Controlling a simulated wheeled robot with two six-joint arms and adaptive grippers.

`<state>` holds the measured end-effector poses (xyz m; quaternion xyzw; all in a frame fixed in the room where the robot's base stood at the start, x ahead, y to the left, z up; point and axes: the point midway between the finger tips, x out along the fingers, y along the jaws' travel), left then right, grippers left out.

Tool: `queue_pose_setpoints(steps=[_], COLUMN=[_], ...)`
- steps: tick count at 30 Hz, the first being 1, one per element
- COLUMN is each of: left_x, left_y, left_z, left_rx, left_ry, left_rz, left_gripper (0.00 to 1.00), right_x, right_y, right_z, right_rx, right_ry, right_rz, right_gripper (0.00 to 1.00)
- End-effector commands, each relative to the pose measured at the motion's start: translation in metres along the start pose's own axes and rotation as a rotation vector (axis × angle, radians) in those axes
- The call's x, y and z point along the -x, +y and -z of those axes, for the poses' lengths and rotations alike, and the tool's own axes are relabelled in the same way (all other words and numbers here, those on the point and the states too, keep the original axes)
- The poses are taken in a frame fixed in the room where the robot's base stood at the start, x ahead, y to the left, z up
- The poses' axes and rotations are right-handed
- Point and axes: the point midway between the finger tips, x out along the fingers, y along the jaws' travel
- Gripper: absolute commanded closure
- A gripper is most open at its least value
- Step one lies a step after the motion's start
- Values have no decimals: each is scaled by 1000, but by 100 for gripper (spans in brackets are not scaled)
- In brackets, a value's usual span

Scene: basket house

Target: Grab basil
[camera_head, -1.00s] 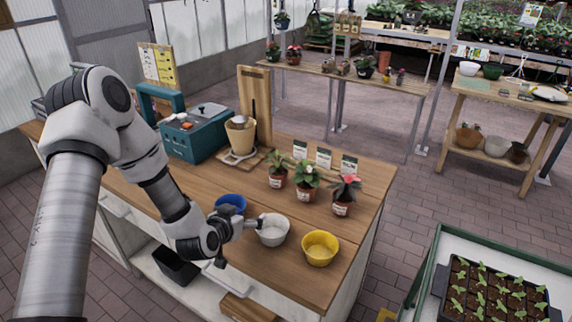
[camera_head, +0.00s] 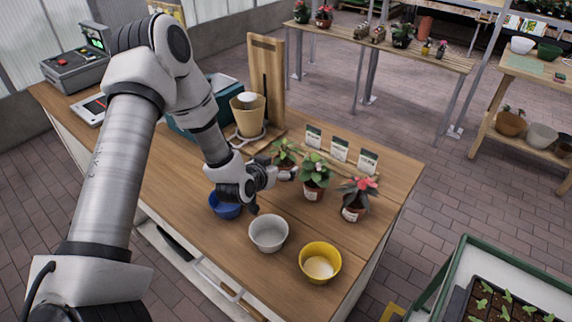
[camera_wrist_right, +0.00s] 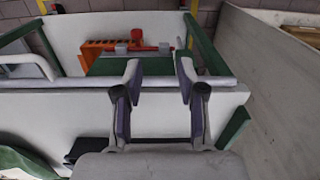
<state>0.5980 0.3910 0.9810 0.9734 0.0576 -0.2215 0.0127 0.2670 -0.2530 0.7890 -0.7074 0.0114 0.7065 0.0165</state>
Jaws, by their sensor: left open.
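Three potted plants stand in a row on the wooden table: a green one (camera_head: 285,151) at left, a leafy green one (camera_head: 314,170) in the middle and a pink-topped one (camera_head: 357,189) at right. I cannot read which is basil. My left gripper (camera_head: 287,174) is open and empty beside the left and middle plants. It hides the left plant's pot, and I cannot tell whether it touches either plant. My right gripper (camera_wrist_right: 160,77) is open and empty in the right wrist view, above a white bin with green edges.
Blue (camera_head: 226,207), white (camera_head: 268,246) and yellow (camera_head: 320,272) bowls line the table's front (camera_head: 190,237). Cards (camera_head: 339,149) stand behind the plants. A tan pot (camera_head: 247,121) and wooden stand are at back left. A seedling tray (camera_head: 478,296) is at lower right.

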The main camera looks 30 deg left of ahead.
Motion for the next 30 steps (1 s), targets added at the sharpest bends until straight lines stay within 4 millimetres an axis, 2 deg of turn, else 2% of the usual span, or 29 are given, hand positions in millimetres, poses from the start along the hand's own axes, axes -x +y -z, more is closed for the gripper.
queue_pose_setpoints(steps=[4, 7, 10, 15, 21, 30], left_x=[-23, -41, -49, -49, -49, -48], left_y=[1, 0, 0, 0, 0, 0], left_z=[1, -1, -1, -2, -2, -2], left_rx=[-5, -2, 0, 1, 1, 1], left_ry=[-2, -1, 0, 0, -1, -1], left_rz=[-1, 0, 0, 0, 0, 0], left_gripper=[1, 1, 1, 1, 70, 70], right_x=[15, 17, 18, 16, 16, 16], right_y=[0, 0, 0, 0, 0, 0], right_z=[0, 0, 0, 0, 0, 0], right_rx=[0, 0, 0, 0, 0, 0], right_ry=[0, 1, 1, 1, 1, 1], right_rz=[0, 0, 0, 0, 0, 0], right_gripper=[60, 60, 60, 60, 60, 60])
